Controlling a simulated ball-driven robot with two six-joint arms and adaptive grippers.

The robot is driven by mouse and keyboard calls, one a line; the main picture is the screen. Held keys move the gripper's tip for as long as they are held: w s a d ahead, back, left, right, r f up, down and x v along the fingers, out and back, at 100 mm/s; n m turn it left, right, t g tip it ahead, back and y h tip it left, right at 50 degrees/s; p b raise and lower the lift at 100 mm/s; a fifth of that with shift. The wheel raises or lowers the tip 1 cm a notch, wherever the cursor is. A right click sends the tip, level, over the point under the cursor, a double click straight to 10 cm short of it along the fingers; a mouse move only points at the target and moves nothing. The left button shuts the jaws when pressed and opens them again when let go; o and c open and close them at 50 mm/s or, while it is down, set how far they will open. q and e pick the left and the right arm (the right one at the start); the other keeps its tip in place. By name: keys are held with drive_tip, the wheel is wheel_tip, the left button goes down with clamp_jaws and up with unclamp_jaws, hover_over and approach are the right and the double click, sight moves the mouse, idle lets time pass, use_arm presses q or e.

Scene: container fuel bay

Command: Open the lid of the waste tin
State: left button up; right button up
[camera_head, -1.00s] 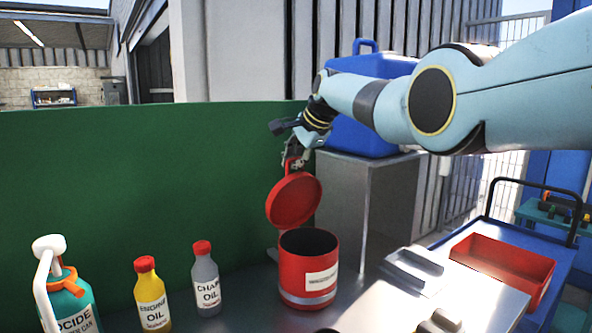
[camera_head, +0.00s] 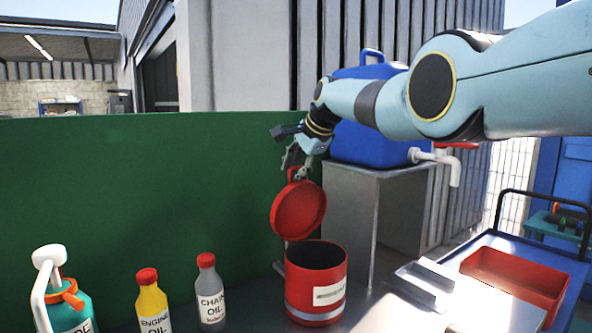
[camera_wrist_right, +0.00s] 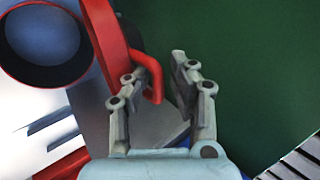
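The red waste tin (camera_head: 316,296) stands on the metal bench with its dark mouth open. Its round red lid (camera_head: 298,210) stands raised on edge behind the mouth, its inside facing me. My right gripper (camera_head: 300,168) is at the top of the lid, by the lid's red handle. In the right wrist view the fingers (camera_wrist_right: 155,85) are apart. The bent handle (camera_wrist_right: 153,80) reaches between them, close to the left finger, with a clear gap to the right finger. The tin's mouth (camera_wrist_right: 45,38) shows at upper left there. My left gripper is not in view.
A green panel (camera_head: 130,210) stands behind the bench. A yellow engine oil bottle (camera_head: 152,303), a grey chain oil bottle (camera_head: 210,298) and a teal spray can (camera_head: 70,312) stand left. A blue container (camera_head: 362,140) and a red tray (camera_head: 515,282) are right.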

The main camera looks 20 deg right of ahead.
drive_tip(key=shift+o, duration=0.7)
drive_tip(key=shift+s+d+r, duration=0.2)
drive_tip(key=shift+s+r, duration=0.1)
drive_tip(key=shift+r, duration=0.25)
drive_tip(key=v, duration=1)
drive_tip(key=shift+s+r, duration=0.2)
drive_tip(key=shift+s, duration=0.05)
drive_tip(key=shift+d, duration=0.1)
